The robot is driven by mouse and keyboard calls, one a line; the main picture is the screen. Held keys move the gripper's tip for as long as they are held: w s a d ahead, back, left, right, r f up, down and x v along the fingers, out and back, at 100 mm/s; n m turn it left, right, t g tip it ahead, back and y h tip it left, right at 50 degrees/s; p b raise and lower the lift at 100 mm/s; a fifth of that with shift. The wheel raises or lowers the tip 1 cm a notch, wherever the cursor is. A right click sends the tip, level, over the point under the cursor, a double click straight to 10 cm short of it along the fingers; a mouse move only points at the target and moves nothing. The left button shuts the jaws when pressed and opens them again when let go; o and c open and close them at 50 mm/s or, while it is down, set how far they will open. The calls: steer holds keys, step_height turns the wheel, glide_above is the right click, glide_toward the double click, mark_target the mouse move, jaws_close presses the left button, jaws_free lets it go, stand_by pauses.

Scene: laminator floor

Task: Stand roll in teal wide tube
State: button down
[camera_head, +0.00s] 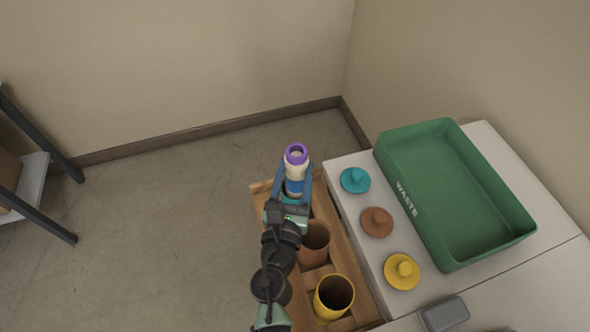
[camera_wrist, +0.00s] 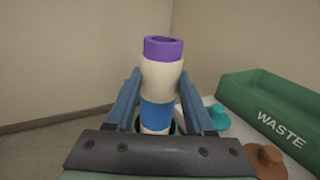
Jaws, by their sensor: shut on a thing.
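The roll (camera_head: 296,160) is cream with a purple top end and a blue band. It stands nearly upright between the fingers of my gripper (camera_head: 294,178), which is shut on it. In the wrist view the roll (camera_wrist: 160,75) rises between the two blue fingers of my gripper (camera_wrist: 160,92). A teal rim, seemingly the teal wide tube (camera_wrist: 177,128), shows at the roll's lower end. My gripper hides most of this tube, so I cannot tell how far the roll is inside it.
A wooden rack (camera_head: 346,250) also holds a brown tube (camera_head: 315,242) and a yellow tube (camera_head: 333,296). On the white table beside it lie a teal lid (camera_head: 355,180), a brown lid (camera_head: 376,222), a yellow lid (camera_head: 401,271) and a green WASTE bin (camera_head: 455,258).

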mark_target(295, 189)
steer(key=shift+f+b, duration=2.75)
steer(key=shift+f, duration=0.3)
jaws_free()
